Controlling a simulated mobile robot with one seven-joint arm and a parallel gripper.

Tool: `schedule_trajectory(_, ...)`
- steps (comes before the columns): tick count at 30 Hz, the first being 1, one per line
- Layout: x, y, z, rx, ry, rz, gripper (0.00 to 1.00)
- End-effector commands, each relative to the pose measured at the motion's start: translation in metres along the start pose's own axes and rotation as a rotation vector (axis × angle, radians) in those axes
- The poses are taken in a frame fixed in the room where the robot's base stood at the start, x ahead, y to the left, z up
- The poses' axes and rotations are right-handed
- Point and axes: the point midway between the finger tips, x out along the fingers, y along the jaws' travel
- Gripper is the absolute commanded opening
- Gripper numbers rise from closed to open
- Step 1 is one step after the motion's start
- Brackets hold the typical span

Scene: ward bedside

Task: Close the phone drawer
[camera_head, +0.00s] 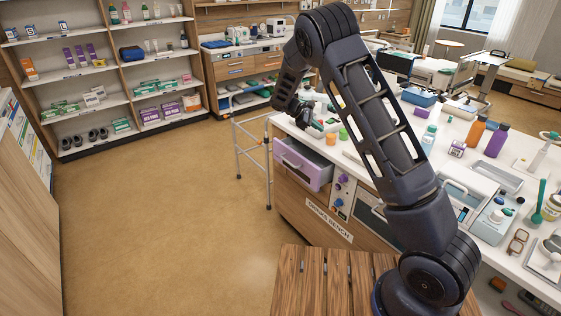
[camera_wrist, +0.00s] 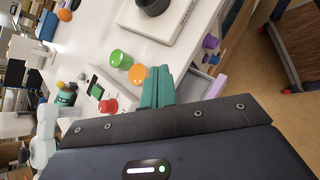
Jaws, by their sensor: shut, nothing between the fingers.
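The lavender drawer (camera_head: 303,172) juts out of the front of the wooden bench, pulled open, with its grey inside partly showing from above. I take it to be the phone drawer. A lavender edge of it shows in the wrist view (camera_wrist: 217,87), beside a grey inner part. No phone can be made out inside. My gripper (camera_head: 318,125) is above the bench top's left end, behind and above the drawer, apart from its front. In the wrist view its teal fingers (camera_wrist: 160,88) lie together, empty, and hide part of the bench edge and drawer.
Green and orange lids (camera_wrist: 120,59) sit on the white bench top near my fingers. Bottles and trays crowd the bench's right side. A walking frame (camera_head: 253,155) stands left of the drawer. A slatted wooden surface (camera_head: 330,280) is in front. The floor at left is clear.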

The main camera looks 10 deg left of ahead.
Motion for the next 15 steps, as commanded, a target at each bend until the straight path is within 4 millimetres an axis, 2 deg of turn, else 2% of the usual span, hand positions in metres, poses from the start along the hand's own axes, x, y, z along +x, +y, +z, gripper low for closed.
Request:
schedule_trajectory(1,-0.002,-0.002,-0.020,-0.033,-0.024,0.028,0.00)
schedule_trajectory(8,-0.013,-0.010,-0.095,-0.172,-0.135,0.158,0.00)
schedule_trajectory(15,-0.027,-0.031,-0.174,-0.311,-0.256,0.307,0.00)
